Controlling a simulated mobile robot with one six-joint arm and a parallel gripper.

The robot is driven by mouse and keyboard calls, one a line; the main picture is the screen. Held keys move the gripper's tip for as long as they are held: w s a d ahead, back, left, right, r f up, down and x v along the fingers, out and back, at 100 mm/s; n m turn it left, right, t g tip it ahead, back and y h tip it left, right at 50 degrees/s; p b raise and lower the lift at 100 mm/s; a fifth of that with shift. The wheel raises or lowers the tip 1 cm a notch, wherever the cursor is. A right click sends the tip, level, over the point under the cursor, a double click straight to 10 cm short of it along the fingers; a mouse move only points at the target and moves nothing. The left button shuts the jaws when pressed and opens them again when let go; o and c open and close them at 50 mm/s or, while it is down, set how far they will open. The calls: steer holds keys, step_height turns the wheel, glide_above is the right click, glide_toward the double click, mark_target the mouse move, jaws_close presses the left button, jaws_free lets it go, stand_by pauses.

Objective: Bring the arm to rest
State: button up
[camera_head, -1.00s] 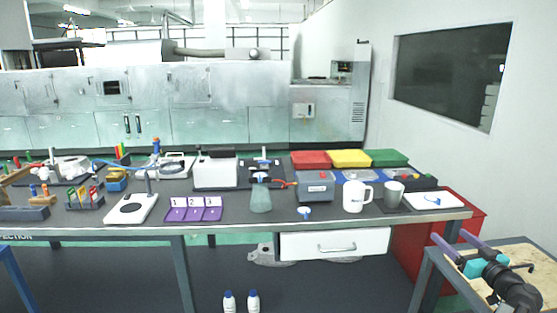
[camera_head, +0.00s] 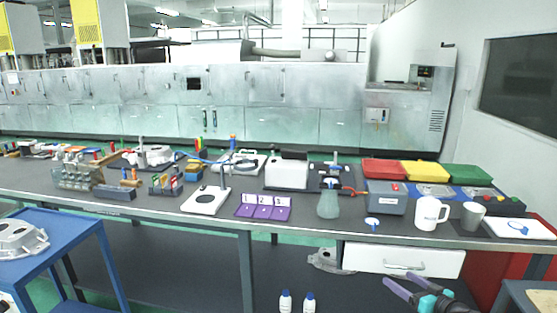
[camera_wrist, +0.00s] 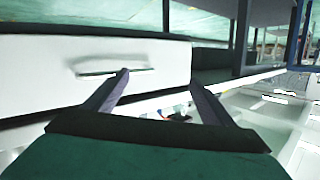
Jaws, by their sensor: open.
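My gripper (camera_head: 399,280) shows at the bottom right of the head view, its purple fingers spread apart with nothing between them. Its turquoise and black body runs off the lower edge. It appears in front of the bench's white drawer (camera_head: 405,261), below the worktop (camera_head: 340,229). In the wrist view my gripper (camera_wrist: 160,82) is open and empty. The drawer front (camera_wrist: 90,95) with its long handle lies beyond the fingertips there; I cannot tell how large the gap is.
A white mug (camera_head: 428,213), a grey cup (camera_head: 472,216) and purple numbered mats (camera_head: 264,207) are on the worktop. A blue cart (camera_head: 62,243) with a casting (camera_head: 20,240) stands at left. White bottles (camera_head: 285,302) stand low in front.

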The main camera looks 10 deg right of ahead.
steer(key=w+a+f+n+g+y, duration=0.1)
steer(key=a+f+g, duration=0.1)
steer(key=a+f, duration=0.35)
steer(key=w+a+f+n+g+y, duration=0.1)
steer(key=a+f+y, duration=0.15)
steer(key=a, duration=0.55)
steer(key=s+a+f+n+g+y+p, duration=0.1)
steer(key=s+a+f+g, duration=0.4)
steer(key=a+f, duration=0.6)
steer(key=s+a+f+n+g+p, duration=0.1)
steer(key=s+a+f+g, duration=0.45)
steer(key=a, duration=0.95)
steer(key=s+a+f+g+h+p, duration=0.1)
steer(key=s+a+f+g+h, duration=0.3)
steer(key=s, duration=0.6)
steer(key=s+a+f+g+y, duration=0.1)
steer(key=s+f, duration=0.6)
steer(key=s, duration=0.2)
steer(key=s+d+f+m+g+h, duration=0.1)
steer(key=s+d+m+g+h, duration=0.1)
steer(key=s+d+m+h, duration=0.3)
steer(key=s+d, duration=0.2)
steer(key=d, duration=0.2)
steer(key=shift+s+d+f, duration=0.2)
steer(key=shift+s+d, duration=0.1)
steer(key=shift+s, duration=0.05)
